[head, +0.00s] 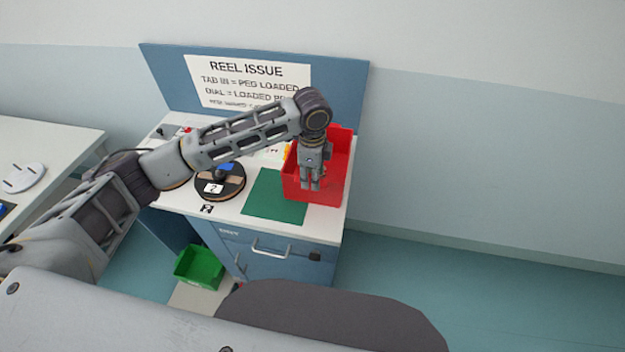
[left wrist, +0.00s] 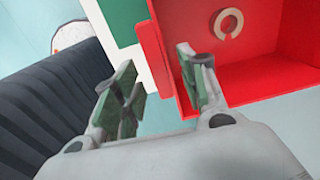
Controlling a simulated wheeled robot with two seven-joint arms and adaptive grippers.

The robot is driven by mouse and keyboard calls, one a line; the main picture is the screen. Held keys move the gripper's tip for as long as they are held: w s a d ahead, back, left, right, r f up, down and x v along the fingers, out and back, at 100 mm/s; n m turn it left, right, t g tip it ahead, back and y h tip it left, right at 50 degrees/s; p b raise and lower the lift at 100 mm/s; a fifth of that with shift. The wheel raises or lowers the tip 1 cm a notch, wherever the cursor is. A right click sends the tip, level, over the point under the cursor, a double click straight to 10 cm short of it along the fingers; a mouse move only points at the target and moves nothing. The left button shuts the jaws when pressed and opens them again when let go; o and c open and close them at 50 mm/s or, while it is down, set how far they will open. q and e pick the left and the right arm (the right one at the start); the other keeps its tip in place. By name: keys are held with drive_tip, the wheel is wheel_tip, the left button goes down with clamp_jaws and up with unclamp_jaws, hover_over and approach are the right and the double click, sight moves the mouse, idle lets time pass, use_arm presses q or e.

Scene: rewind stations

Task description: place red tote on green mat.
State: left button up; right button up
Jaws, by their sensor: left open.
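The red tote (head: 335,175) stands at the right end of the white bench top, just right of the green mat (head: 268,207). My left gripper (head: 312,187) points down at the tote's near left part and hides some of it. In the left wrist view the gripper (left wrist: 160,80) is open. The near wall of the tote (left wrist: 152,50) shows beyond the gap between its fingers; I cannot tell whether they touch it. A tan open ring (left wrist: 228,23) lies inside the tote. Part of the green mat also shows there (left wrist: 122,20). My right gripper is not in view.
A dark round turntable (head: 222,190) with a question-mark card sits left of the mat. A blue backboard (head: 340,85) with a sign stands behind. Another white table (head: 45,145) is at left.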

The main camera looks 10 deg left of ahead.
use_arm(q)
wheel_tip(320, 180, up, 9)
drive_tip(key=shift+s+b, duration=0.2)
drive_tip(key=shift+b, duration=0.25)
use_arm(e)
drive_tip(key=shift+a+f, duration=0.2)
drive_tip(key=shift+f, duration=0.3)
use_arm(q)
drive_tip(key=shift+o, duration=0.5)
drive_tip(key=shift+f, duration=0.1)
